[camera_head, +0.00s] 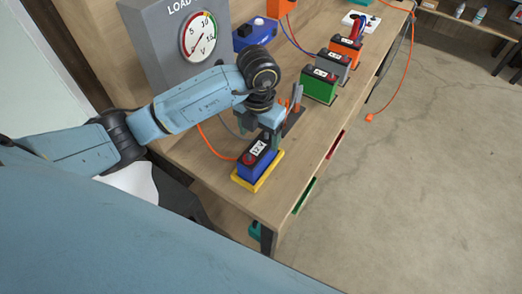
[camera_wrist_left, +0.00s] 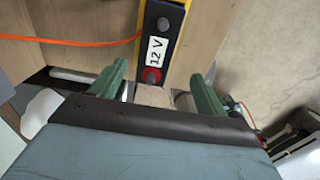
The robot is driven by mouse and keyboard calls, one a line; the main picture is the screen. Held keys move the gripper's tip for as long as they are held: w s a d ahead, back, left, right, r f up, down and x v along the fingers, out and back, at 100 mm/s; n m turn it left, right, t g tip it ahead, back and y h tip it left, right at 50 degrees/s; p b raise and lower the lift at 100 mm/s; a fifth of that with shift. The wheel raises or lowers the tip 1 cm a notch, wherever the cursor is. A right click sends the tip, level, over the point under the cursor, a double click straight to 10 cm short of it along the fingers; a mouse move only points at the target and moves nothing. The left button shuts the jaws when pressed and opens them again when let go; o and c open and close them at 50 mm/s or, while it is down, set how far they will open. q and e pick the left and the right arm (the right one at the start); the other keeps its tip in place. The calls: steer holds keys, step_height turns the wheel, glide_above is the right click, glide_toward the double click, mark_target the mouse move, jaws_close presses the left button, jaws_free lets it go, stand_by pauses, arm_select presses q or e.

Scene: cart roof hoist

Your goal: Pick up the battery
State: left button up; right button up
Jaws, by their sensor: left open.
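A blue battery (camera_head: 256,164) with a dark top and a white 12 V label sits in a yellow tray (camera_head: 243,184) near the front corner of the wooden bench. In the left wrist view the battery's dark top (camera_wrist_left: 157,50) shows ahead, with a red terminal close to my fingers. My left gripper (camera_head: 264,137) is just behind and above the battery in the head view. In the wrist view its two green fingers (camera_wrist_left: 159,75) are spread, one on each side of the battery's near end. Whether they touch it I cannot tell. My right gripper is not in view.
A green battery (camera_head: 319,86), a grey one (camera_head: 333,65) and an orange one (camera_head: 346,49) stand farther along the bench (camera_head: 200,150). A grey load meter (camera_head: 165,45) stands at the back. An orange cable (camera_head: 215,148) runs near the blue battery.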

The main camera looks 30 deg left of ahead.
mark_target(258, 147)
arm_select(q)
step_height(258, 147, down, 4)
steer(key=shift+f, duration=0.1)
steer(key=shift+w+f, duration=0.1)
steer(key=shift+f, duration=0.4)
steer(key=f, duration=0.3)
steer(key=f+p, duration=0.1)
steer(key=shift+w+a+f, duration=0.25)
steer(key=shift+a+f, duration=0.1)
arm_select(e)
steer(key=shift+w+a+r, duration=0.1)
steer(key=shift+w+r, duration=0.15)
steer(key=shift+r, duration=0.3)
arm_select(q)
steer(key=c, duration=0.4)
jaws_close()
steer(key=shift+w+r, duration=0.15)
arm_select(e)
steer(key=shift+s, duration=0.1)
